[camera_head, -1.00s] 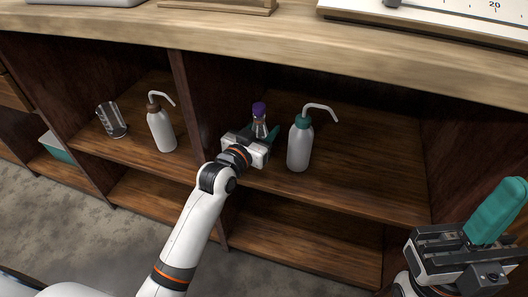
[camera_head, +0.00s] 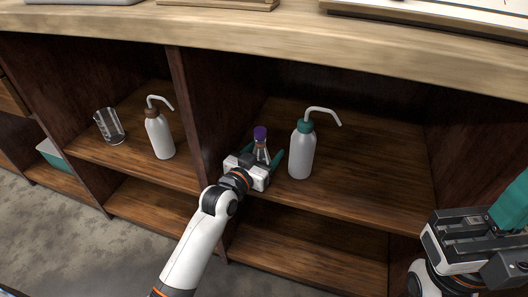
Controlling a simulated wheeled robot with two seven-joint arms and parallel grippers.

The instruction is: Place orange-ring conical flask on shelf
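A small clear conical flask (camera_head: 262,151) with a purple cap is in the middle bay of the shelf (camera_head: 355,190), upright, left of the green-topped wash bottle. A ring on it is too small to make out clearly. My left gripper (camera_head: 264,155) reaches in from the front with its green fingers on either side of the flask. The fingers look spread apart, with gaps beside the glass. The gripper body hides the flask's base. My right gripper (camera_head: 510,210) is at the right edge, partly cut off, away from the shelf; its finger gap is not visible.
A white wash bottle with a green top (camera_head: 302,152) stands just right of the flask. A brown-topped wash bottle (camera_head: 159,133) and a glass beaker (camera_head: 109,126) are in the left bay, beyond a divider (camera_head: 184,95). The counter (camera_head: 300,45) overhangs. Shelf space at right is clear.

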